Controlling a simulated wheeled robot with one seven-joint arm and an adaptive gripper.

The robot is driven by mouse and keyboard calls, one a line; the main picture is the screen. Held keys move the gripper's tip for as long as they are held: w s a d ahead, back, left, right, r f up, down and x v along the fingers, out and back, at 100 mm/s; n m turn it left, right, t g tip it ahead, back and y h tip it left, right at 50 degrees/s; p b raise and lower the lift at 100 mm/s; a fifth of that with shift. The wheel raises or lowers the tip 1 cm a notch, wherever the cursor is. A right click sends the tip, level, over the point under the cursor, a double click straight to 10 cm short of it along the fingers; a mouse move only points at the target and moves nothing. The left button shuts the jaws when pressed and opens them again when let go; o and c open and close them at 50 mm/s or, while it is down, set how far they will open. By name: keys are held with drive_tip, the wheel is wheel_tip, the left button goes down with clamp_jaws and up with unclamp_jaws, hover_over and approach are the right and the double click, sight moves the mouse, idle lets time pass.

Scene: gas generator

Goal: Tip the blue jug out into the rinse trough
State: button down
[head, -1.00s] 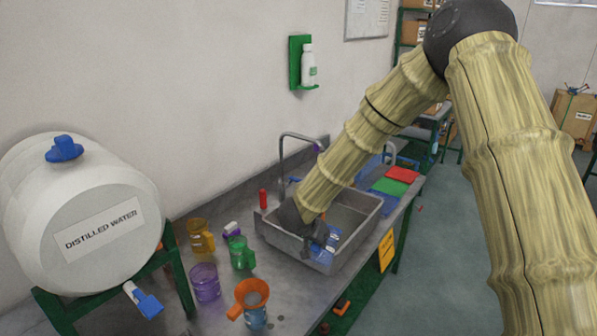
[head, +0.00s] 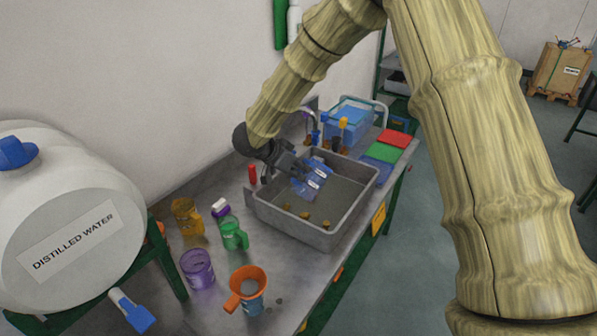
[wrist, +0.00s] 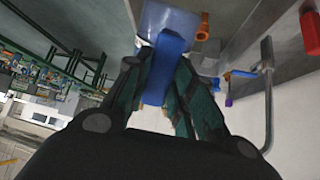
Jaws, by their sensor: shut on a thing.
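The blue jug (head: 311,181) is translucent with white marks and hangs over the grey rinse trough (head: 300,238), towards its back left. My gripper (head: 291,168) reaches in from the left and is shut on the jug's handle. In the wrist view the solid blue handle (wrist: 160,68) sits between my two dark fingers (wrist: 158,85). The jug's pale clear body (wrist: 172,20) is beyond it. The jug looks tilted over in the head view; its mouth and any liquid cannot be made out.
An orange funnel (head: 247,283) sits on a blue vessel in front. A red bottle (head: 252,174) stands behind. A blue bin (head: 347,118) and red and green mats lie beyond the trough.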

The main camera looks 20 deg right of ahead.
sight(295, 179)
drive_tip(key=shift+s+a+f+h+b, duration=0.2)
drive_tip(key=shift+h+b, duration=0.1)
drive_tip(key=shift+b, duration=0.7)
drive_tip(key=h+b, duration=0.1)
drive_tip(key=b, duration=0.1)
drive_tip(key=t+h+b, duration=0.1)
drive_tip(key=b, duration=0.2)
drive_tip(key=a+f+h+b, duration=0.1)
drive_tip(key=b, duration=0.1)
drive_tip(key=shift+s+a+t, duration=0.1)
drive_tip(key=shift+s+t, duration=0.15)
drive_tip(key=shift+t, duration=0.05)
drive_tip(key=h+b, duration=0.1)
drive_tip(key=f+t+h+b, duration=0.1)
drive_tip(key=b, duration=0.1)
drive_tip(key=shift+w, duration=0.1)
drive_tip(key=shift+d+f+t+h+b, duration=0.15)
drive_tip(key=shift+t+h+b, duration=0.05)
drive_tip(key=shift+h+b, duration=0.5)
drive_tip(key=shift+d+f+t+h+b, duration=0.1)
drive_tip(key=shift+d+t+h+b, duration=0.1)
drive_tip(key=shift+h+b, duration=0.45)
